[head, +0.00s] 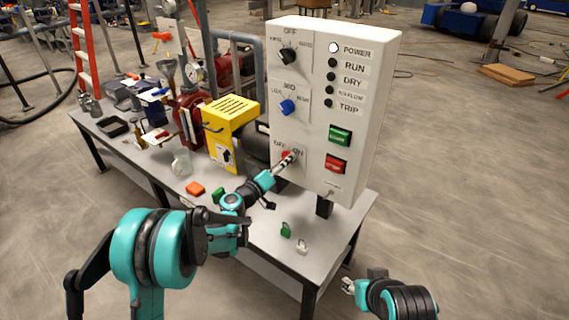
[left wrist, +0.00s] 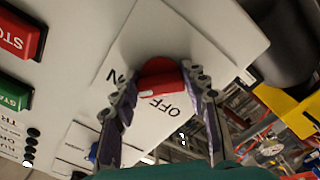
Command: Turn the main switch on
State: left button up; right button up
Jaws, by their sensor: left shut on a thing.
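The main switch is a red knob on the lower left of the white control panel (head: 357,155), under the OFF and ON labels. In the left wrist view the red knob (left wrist: 160,76) sits between the fingers of my left gripper (left wrist: 160,92), which are shut on its sides. A small white mark shows at the knob's left end; I cannot tell exactly which label it faces. In the head view my left gripper (head: 287,161) reaches the panel and covers most of the knob. My right gripper (head: 348,286) is low at the right, off the table; its jaws are too small to judge.
The POWER lamp (head: 333,47) looks white and the lamps below are dark. A blue selector (head: 288,107), green button (head: 340,136) and red button (head: 336,164) share the panel. A yellow box (head: 230,118) stands left of it. Small padlocks (head: 286,230) lie on the table.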

pick_arm(q)
jog(key=shift+f+m, duration=0.1)
jog(key=shift+m, duration=0.4)
jog(key=o, duration=1.2)
jog(key=v, duration=1.2)
